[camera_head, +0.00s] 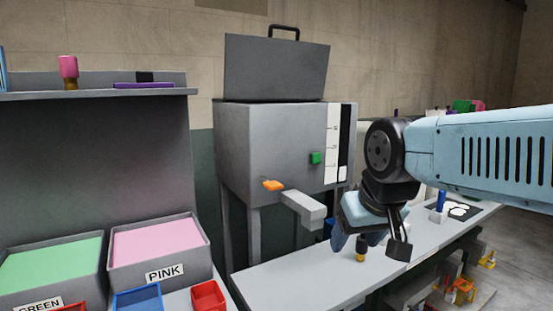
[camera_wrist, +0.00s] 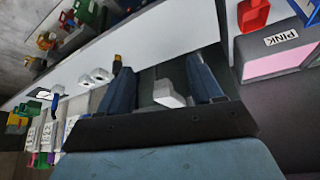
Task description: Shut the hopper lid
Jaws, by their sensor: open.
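The hopper lid (camera_head: 276,68) is a flat grey panel with a black handle (camera_head: 284,31) on its upper edge. It stands up, open, on top of the grey press (camera_head: 265,150), leaning slightly back. The hopper opening is hidden from this angle. My gripper (camera_head: 372,245) is to the right of the press and well below the lid, pointing down over the bench, apart from the lid. In the wrist view its two blue fingers (camera_wrist: 160,65) are spread with nothing held. The lid is not seen in the wrist view.
A grey spout (camera_head: 305,208) and an orange lever (camera_head: 273,185) jut from the press front; a green button (camera_head: 316,158) is on its face. The white bench (camera_head: 300,275) runs below. Pink (camera_head: 160,240) and green (camera_head: 50,268) bins stand left. Space above the press looks clear.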

